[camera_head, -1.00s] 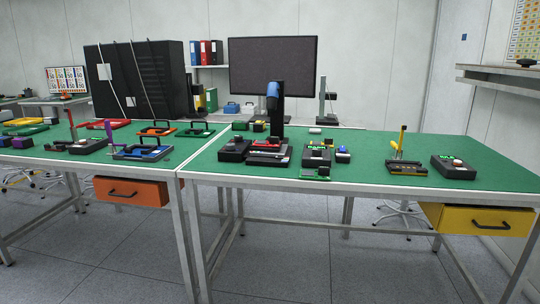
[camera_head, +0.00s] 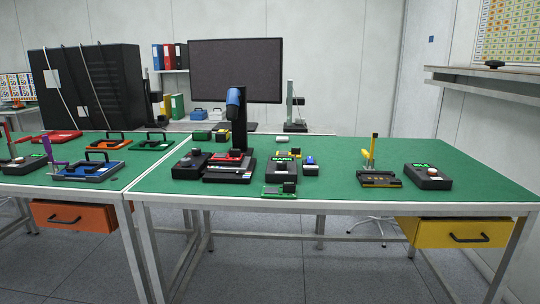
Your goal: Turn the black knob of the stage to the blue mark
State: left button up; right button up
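A black upright instrument with a blue head (camera_head: 234,97) stands on the green-topped table. Its low dark base (camera_head: 230,174) carries a red part on top, which may be the stage. A dark box with a raised black top (camera_head: 191,163) sits just left of the base. A black box with a lit green display (camera_head: 283,167) sits to its right. At this size I cannot tell which dark part is the black knob, and I cannot make out a blue mark. Neither gripper shows in the head view.
The table (camera_head: 335,183) is clear between the instruments and a black device with a yellow lever (camera_head: 379,178). A black box with a pale knob (camera_head: 428,177) stands further right. A small green board (camera_head: 275,190) lies at the front edge. A yellow drawer (camera_head: 455,233) hangs below.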

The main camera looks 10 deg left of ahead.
aim_at(195, 151)
jog(key=u, duration=0.25)
jog(key=i, duration=0.65)
jog(key=z, duration=1)
jog(key=i, duration=0.9)
jog(key=u, duration=2.25)
